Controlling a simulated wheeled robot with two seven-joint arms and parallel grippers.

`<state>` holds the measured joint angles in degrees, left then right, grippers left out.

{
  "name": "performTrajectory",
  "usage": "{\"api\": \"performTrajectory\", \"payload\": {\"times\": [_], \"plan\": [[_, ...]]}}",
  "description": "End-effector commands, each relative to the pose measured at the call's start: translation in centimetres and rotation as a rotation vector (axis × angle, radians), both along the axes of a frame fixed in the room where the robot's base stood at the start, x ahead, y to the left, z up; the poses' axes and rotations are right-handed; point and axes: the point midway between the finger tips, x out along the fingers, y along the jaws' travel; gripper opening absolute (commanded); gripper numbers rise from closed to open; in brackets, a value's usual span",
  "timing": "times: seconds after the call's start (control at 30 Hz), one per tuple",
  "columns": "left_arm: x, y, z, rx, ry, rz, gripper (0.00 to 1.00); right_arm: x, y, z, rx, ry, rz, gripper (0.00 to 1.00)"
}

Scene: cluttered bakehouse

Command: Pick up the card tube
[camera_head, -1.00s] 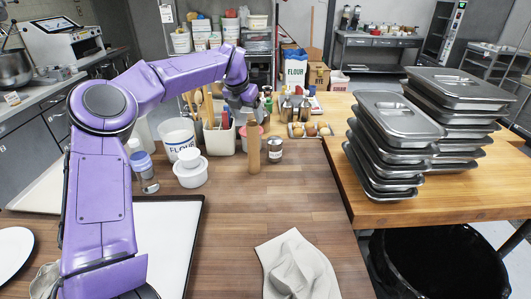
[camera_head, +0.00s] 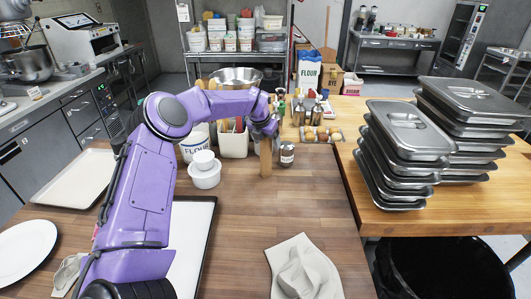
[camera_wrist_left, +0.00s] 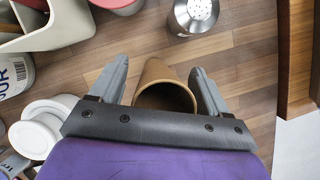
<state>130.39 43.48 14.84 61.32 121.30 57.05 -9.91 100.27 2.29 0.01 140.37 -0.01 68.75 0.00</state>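The card tube (camera_head: 266,158) is a plain brown cylinder standing upright on the wooden counter (camera_head: 240,215). In the left wrist view the tube (camera_wrist_left: 164,84) shows its open, hollow top between the two fingers. My left gripper (camera_head: 266,130) is at the tube's top, pointing down. In the left wrist view the left gripper (camera_wrist_left: 160,85) is open, one finger on each side of the tube, with a small gap at each side. My right gripper is in no view.
A shaker jar (camera_head: 287,154) stands close right of the tube. White tubs (camera_head: 205,176), a utensil crock (camera_head: 233,143) and a flour tub (camera_head: 192,146) stand to the left. A crumpled cloth (camera_head: 302,268) lies in front. Lidded steel pans (camera_head: 405,150) are stacked at right.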

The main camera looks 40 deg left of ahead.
Motion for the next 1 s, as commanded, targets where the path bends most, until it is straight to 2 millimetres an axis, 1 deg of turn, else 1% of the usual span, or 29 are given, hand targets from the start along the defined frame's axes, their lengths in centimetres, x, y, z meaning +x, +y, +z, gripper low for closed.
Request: {"api": "performTrajectory", "payload": {"times": [0.03, 0.07, 0.1, 0.17, 0.2, 0.23, 0.5, 0.57, 0.67, 0.77, 0.93, 1.0], "plan": [[0.0, 0.0, 0.0, 0.0, 0.0, 0.0, 0.63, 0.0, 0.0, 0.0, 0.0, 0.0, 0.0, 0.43], [0.0, 0.0, 0.0, 0.0, 0.0, 0.0, 0.54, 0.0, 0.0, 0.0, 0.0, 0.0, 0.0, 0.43], [0.0, 0.0, 0.0, 0.0, 0.0, 0.0, 0.41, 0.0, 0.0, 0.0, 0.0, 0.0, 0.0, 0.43], [0.0, 0.0, 0.0, 0.0, 0.0, 0.0, 0.21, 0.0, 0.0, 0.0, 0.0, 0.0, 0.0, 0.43], [0.0, 0.0, 0.0, 0.0, 0.0, 0.0, 0.08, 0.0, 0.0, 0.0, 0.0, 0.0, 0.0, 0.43], [0.0, 0.0, 0.0, 0.0, 0.0, 0.0, 0.06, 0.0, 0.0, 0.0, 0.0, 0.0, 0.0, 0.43], [0.0, 0.0, 0.3, 0.0, -0.001, 0.0, 0.06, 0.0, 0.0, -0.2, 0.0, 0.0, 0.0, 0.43], [0.0, 0.0, 0.7, 0.0, -0.001, 0.001, 0.06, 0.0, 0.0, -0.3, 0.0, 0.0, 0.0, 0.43], [0.0, 0.0, 2.0, 0.0, -0.004, 0.0, 0.06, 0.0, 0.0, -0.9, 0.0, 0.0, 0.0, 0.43], [0.1, 0.0, 4.3, 0.001, -0.006, 0.001, 0.06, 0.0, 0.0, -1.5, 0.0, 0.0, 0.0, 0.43], [0.0, 0.0, 9.4, 0.0, -0.005, 0.003, 0.06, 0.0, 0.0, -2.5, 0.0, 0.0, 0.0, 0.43], [0.1, 0.0, 11.6, 0.003, -0.004, 0.002, 0.06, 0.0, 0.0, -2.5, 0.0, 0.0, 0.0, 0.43]]}}
